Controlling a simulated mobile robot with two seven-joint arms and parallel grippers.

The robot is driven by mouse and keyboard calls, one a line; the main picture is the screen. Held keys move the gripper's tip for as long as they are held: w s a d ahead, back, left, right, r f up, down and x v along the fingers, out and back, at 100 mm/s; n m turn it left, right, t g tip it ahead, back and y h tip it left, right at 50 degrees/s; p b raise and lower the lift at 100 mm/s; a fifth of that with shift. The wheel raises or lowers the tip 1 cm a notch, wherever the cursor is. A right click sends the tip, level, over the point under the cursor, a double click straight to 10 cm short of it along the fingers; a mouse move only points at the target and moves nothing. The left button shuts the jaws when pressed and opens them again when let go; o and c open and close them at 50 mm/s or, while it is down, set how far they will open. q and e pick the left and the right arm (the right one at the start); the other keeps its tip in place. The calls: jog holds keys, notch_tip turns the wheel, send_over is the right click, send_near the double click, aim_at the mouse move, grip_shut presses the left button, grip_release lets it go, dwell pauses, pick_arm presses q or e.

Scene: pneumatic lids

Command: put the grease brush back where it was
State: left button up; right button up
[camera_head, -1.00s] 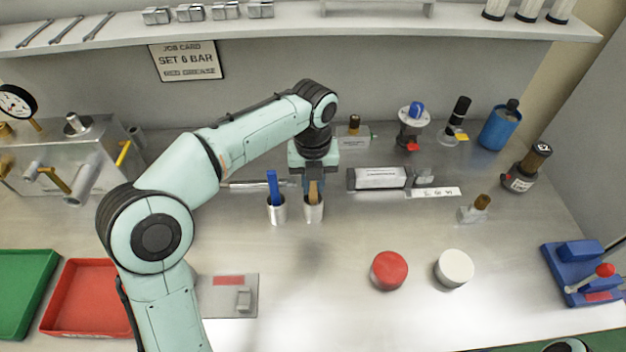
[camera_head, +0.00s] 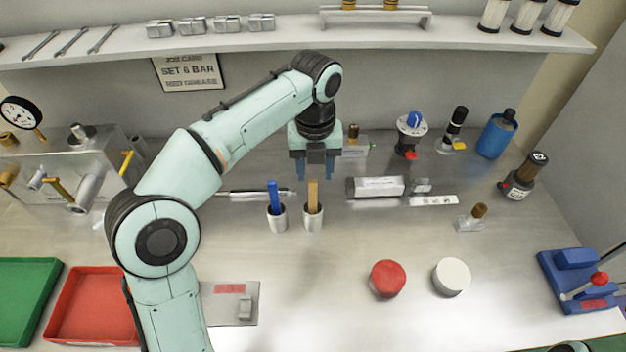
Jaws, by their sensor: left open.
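A brush with a tan wooden handle (camera_head: 313,195) stands upright in the right metal cup (camera_head: 312,221). A brush with a blue handle (camera_head: 273,197) stands in the left metal cup (camera_head: 276,221) beside it. Which one is the grease brush I cannot tell from looks alone; the bristles are hidden in the cups. My left gripper (camera_head: 314,175) is open and empty, pointing down just above and behind the tan handle, apart from it as far as I can see. My right gripper is out of view; only a bit of my right arm shows at the bottom right edge.
A red lid (camera_head: 387,278) and a white lid (camera_head: 451,277) lie on the bench at front right. A grey cylinder (camera_head: 379,187) lies right of the cups. A job card (camera_head: 189,71) reading "SET 6 BAR, RED GREASE" hangs behind. The bench front centre is clear.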

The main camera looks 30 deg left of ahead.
pick_arm(q)
notch_tip(320, 180, up, 6)
jog(key=shift+f+p, duration=0.25)
jog(key=shift+p, duration=0.5)
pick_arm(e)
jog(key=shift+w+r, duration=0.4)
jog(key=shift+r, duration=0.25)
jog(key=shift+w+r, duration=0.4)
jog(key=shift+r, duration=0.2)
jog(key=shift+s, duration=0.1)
